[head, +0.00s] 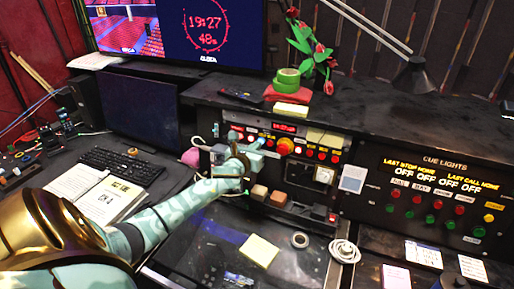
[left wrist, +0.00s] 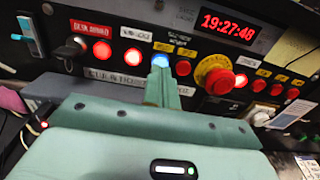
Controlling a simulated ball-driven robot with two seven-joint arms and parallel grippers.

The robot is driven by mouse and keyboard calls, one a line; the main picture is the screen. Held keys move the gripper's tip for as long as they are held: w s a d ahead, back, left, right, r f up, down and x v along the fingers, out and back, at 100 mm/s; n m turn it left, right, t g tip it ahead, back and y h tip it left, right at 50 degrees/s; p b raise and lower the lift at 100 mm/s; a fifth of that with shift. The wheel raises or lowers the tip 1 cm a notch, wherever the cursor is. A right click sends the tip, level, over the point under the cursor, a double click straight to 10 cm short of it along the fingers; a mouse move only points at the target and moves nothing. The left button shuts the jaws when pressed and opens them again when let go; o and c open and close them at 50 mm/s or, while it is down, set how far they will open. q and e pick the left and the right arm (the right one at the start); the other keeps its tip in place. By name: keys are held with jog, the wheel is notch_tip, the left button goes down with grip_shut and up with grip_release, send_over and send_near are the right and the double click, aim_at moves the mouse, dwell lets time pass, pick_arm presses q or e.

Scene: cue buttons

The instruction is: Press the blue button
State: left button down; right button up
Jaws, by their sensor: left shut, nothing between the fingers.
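The blue button (left wrist: 160,60) glows in the left wrist view, in the row of lit buttons on the black console panel. My left gripper (left wrist: 163,76) is shut and empty, with its fingertips right at the lower edge of the blue button. I cannot tell whether they touch it. In the head view my left gripper (head: 254,148) reaches in from the left to the same panel, and its fingers and wrist hide that part of the row. I cannot make out the blue button there. My right gripper is in neither view.
A big red knob with a yellow collar (left wrist: 214,76) sits just right of the fingertips. A red clock display (left wrist: 229,28) is above. The cue lights panel (head: 440,200) stands further right.

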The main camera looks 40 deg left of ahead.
pick_arm(q)
jog(key=shift+w+a+f, duration=0.15)
jog(key=shift+w+a, duration=0.05)
jog(key=shift+w, duration=0.5)
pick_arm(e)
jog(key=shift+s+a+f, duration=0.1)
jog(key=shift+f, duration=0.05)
